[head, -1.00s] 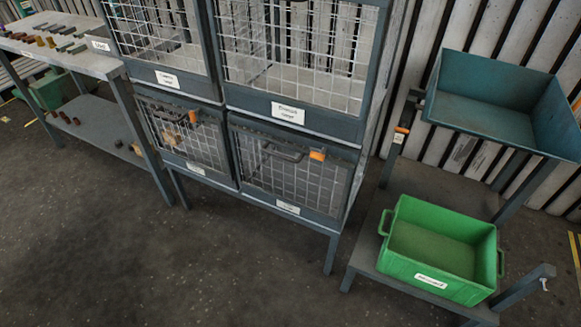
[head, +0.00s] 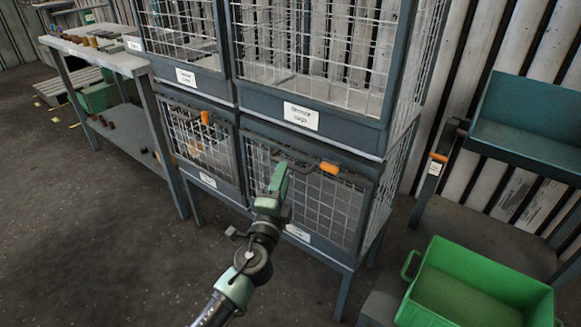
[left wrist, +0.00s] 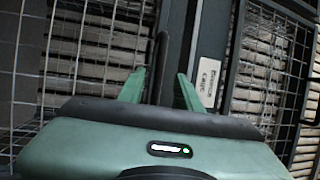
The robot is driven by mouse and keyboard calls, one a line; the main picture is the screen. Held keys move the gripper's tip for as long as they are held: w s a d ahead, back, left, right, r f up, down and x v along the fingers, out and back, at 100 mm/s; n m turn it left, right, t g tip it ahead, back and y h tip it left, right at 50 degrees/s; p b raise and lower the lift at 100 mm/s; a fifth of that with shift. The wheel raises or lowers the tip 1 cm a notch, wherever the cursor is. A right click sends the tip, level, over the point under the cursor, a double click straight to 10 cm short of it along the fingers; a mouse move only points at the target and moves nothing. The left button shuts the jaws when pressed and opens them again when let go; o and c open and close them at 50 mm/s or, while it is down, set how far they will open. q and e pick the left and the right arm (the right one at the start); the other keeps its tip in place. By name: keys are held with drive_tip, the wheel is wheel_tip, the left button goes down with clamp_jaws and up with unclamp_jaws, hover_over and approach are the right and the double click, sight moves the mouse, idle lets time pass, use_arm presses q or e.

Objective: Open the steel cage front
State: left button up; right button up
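Two lower cages have wire-mesh fronts with dark handles and small labels that I cannot read, so I cannot tell which is the steel one. My left gripper (head: 281,168) is at the left part of the dark handle (head: 308,168) on the lower right cage front (head: 325,205), which looks shut. An orange piece (head: 329,168) sits to the right, at the front's top edge. In the left wrist view, my open gripper's fingers (left wrist: 159,88) stand either side of the dark handle bar (left wrist: 161,50); contact is unclear. My right gripper is out of view.
The lower left cage (head: 200,140) has its own orange piece. An upper cage bears a label (head: 301,116). A green bin (head: 415,300) and a teal tray (head: 525,148) stand right. A workbench (head: 110,58) stands left. Floor in front is clear.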

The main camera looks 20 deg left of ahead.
use_arm(q)
drive_tip(key=shift+w+a+r, duration=0.1)
drive_tip(key=shift+w+r, duration=0.1)
drive_tip(key=shift+w, duration=0.95)
drive_tip(key=shift+w+r, duration=0.15)
drive_tip(key=shift+w, duration=0.95)
clamp_jaws()
